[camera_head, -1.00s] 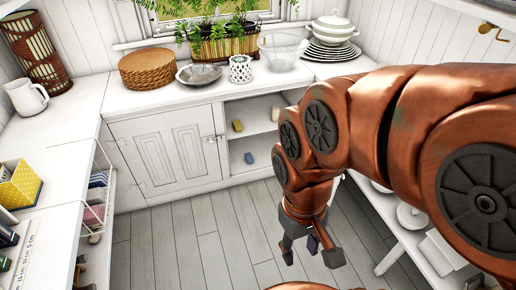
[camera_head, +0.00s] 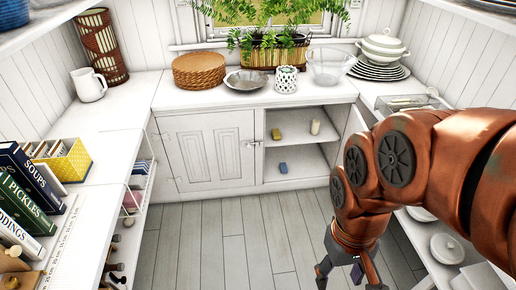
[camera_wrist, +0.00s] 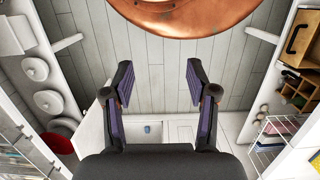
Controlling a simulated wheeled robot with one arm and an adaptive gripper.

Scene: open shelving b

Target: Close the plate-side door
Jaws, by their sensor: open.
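The low white cabinet (camera_head: 205,110) stands along the back wall. Its left door (camera_head: 210,150) is shut. The right half, below the stacked plates (camera_head: 378,70), is open and shows its shelves. The plate-side door (camera_head: 353,122) stands swung outward at the right edge of the opening, mostly hidden by my arm. A white panel at lower left in the wrist view (camera_wrist: 90,128) looks like this door. My gripper (camera_head: 347,274) points down over the floor in front of the cabinet. In the wrist view, the gripper (camera_wrist: 160,82) has its fingers wide apart with nothing between them.
Inside the opening are a yellow block (camera_head: 276,134), a pale cup-like item (camera_head: 315,127) and a blue block (camera_head: 283,168). A low shelf with white dishes (camera_head: 447,249) stands on the right. Books (camera_head: 28,178) line the left counter. The plank floor (camera_head: 235,235) between is clear.

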